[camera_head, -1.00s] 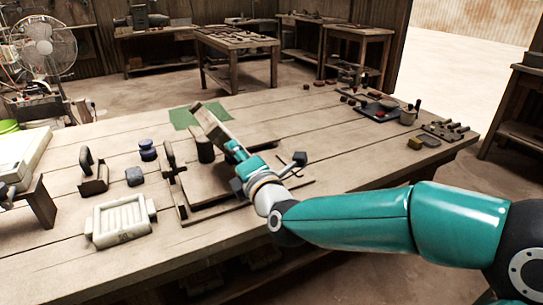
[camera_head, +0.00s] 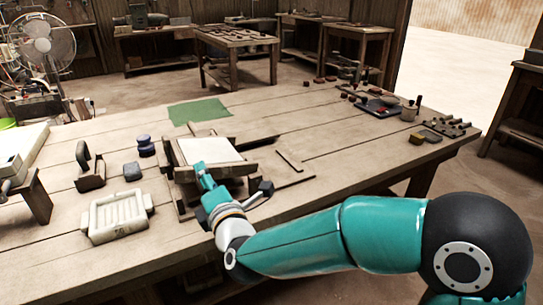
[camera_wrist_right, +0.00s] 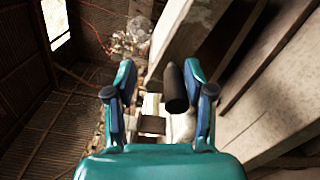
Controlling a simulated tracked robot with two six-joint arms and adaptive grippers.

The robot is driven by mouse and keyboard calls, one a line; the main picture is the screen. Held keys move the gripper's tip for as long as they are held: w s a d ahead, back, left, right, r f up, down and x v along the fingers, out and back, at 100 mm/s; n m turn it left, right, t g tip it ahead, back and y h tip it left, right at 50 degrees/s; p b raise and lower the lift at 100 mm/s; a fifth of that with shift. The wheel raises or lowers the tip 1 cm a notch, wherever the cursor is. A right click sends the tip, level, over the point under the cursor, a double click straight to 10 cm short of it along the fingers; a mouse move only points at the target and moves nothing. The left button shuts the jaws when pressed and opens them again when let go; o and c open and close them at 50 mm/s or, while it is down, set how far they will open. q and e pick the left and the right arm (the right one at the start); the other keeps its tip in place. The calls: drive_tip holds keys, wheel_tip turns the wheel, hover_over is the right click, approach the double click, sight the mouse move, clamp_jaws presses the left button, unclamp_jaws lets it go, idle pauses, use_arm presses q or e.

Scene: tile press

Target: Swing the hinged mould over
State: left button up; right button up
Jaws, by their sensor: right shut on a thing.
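The hinged mould (camera_head: 171,160) is a wooden frame around a pale flat panel. It lies nearly level on its wooden base near the middle of the bench in the head view. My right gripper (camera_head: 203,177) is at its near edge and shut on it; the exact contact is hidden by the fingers. In the right wrist view, my right gripper's fingers (camera_wrist_right: 160,82) stand apart with a dark rounded cylinder (camera_wrist_right: 175,90) seen between them, nearer the right finger. My left gripper is out of view.
A pale ribbed tray (camera_head: 118,217) lies to the left of the mould. A handled block (camera_head: 90,168), dark round pieces (camera_head: 146,147) and a green cloth (camera_head: 199,111) are around it. Small tools and a dark tray (camera_head: 377,108) stand at the far right. The bench's right middle is mostly clear.

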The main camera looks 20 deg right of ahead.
drive_tip(key=f+b, duration=0.1)
drive_tip(key=a+f+b, duration=0.1)
drive_tip(key=f, duration=0.1)
drive_tip(key=a+f+b, duration=0.1)
drive_tip(key=f, duration=0.1)
drive_tip(key=shift+s+a, duration=0.25)
drive_tip(key=shift+s, duration=0.1)
drive_tip(key=shift+c, duration=1.3)
drive_tip(key=shift+f, duration=0.15)
drive_tip(key=c, duration=0.3)
drive_tip(key=o, duration=0.7)
drive_tip(key=shift+s, duration=0.1)
drive_tip(key=shift+s+a+f+y, duration=0.1)
drive_tip(key=shift+s+f+y, duration=0.1)
drive_tip(key=shift+s+y, duration=0.1)
drive_tip(key=s, duration=0.7)
drive_tip(key=shift+d+r, duration=0.4)
